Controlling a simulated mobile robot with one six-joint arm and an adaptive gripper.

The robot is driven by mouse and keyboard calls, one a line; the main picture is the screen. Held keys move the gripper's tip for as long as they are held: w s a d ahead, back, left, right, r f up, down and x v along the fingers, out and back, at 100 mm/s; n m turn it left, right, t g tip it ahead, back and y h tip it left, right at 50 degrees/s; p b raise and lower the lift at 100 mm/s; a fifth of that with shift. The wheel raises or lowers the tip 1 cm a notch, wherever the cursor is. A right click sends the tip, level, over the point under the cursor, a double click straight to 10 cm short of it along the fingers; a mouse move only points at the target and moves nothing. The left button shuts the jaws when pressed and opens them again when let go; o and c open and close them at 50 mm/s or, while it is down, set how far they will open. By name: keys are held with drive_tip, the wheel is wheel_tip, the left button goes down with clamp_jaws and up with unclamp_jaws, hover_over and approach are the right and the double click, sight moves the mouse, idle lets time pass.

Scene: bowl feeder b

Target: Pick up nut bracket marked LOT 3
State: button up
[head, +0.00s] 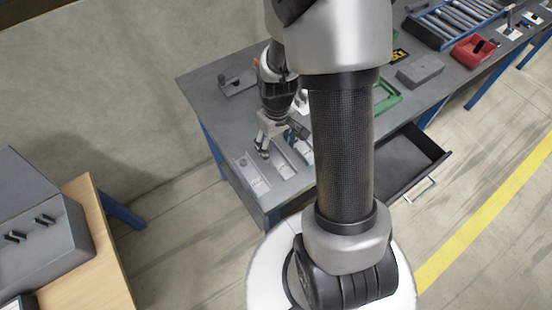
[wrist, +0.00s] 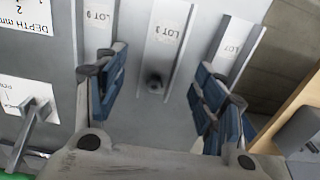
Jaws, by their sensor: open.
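My gripper (wrist: 160,92) is open and empty, its blue-padded fingers spread on either side of a pale lane in the wrist view. The lane's white label (wrist: 167,25) reads LOT, with a digit I cannot read surely. The neighbouring left label (wrist: 98,22) and right label (wrist: 233,38) also begin with LOT. I cannot tell which is LOT 3, or make out a whole bracket. In the head view my gripper (head: 281,143) hangs over the bench's left end, near the lanes (head: 255,178).
The grey bench (head: 218,92) holds a green frame (head: 390,98), a grey block (head: 420,71) and a red bin (head: 473,51) to the right. An open drawer (head: 440,150) juts from its front. A wooden table (head: 90,215) stands at left.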

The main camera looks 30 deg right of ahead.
sight(276, 159)
wheel_tip(276, 159, down, 5)
drive_tip(key=shift+w+a+f+b, duration=0.1)
drive_tip(key=shift+b, duration=1)
drive_tip(key=c, duration=1.2)
